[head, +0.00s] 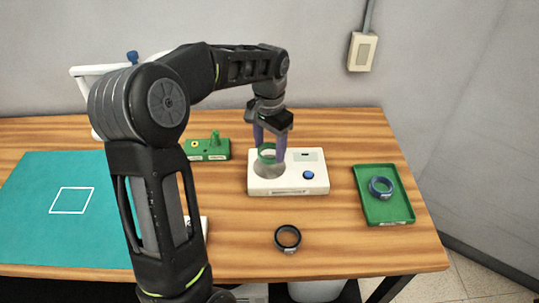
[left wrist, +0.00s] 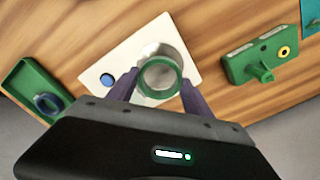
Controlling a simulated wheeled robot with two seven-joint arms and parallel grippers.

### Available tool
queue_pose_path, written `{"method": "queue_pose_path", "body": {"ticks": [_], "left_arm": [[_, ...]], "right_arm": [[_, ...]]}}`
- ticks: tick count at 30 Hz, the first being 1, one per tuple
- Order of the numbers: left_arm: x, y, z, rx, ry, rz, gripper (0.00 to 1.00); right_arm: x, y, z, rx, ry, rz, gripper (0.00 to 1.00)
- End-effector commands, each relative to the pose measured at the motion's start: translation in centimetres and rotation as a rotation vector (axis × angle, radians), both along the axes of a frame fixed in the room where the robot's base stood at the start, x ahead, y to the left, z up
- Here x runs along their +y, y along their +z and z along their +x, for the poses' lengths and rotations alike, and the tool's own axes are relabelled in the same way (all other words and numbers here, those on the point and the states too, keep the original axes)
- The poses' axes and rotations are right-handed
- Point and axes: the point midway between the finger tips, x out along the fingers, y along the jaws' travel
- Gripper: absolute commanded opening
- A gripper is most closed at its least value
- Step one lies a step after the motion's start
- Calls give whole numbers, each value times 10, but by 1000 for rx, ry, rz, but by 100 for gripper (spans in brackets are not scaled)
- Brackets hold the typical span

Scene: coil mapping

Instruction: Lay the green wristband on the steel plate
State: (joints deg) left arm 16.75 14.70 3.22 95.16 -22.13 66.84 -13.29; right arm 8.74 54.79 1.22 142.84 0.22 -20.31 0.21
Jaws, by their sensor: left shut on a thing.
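The green wristband (head: 267,153) is a ring held between the fingertips of my left gripper (head: 270,155). The gripper is shut on it, and the band also shows between the fingers in the left wrist view (left wrist: 160,77). The round steel plate (head: 267,170) lies on the left part of a white device (head: 312,185) with a blue button. The band is right over the plate, and part of the plate shows through and around it. I cannot tell whether the band touches the plate. My right gripper is not in view.
A green tray (head: 402,213) at the right holds a blue ring (head: 380,186). A dark ring (head: 287,239) lies near the front edge. A green block with a peg (head: 212,151) stands at the back. A teal mat (head: 35,205) with a white square covers the left.

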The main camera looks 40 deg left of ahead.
Motion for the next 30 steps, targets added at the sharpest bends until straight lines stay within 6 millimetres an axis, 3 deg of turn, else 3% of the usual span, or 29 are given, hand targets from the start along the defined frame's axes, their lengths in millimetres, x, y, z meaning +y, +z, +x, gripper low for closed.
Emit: {"method": "queue_pose_path", "body": {"ticks": [5,14,26,27,30], "left_arm": [[0,-2,0,1,0,0,21],[0,-36,0,1,0,0,21],[0,-42,0,0,0,0,21],[0,-41,0,0,0,0,60],[0,-41,0,0,0,0,69]], "right_arm": [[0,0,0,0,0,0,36],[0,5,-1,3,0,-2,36],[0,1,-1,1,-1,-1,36],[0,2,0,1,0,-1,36],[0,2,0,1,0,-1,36]]}}
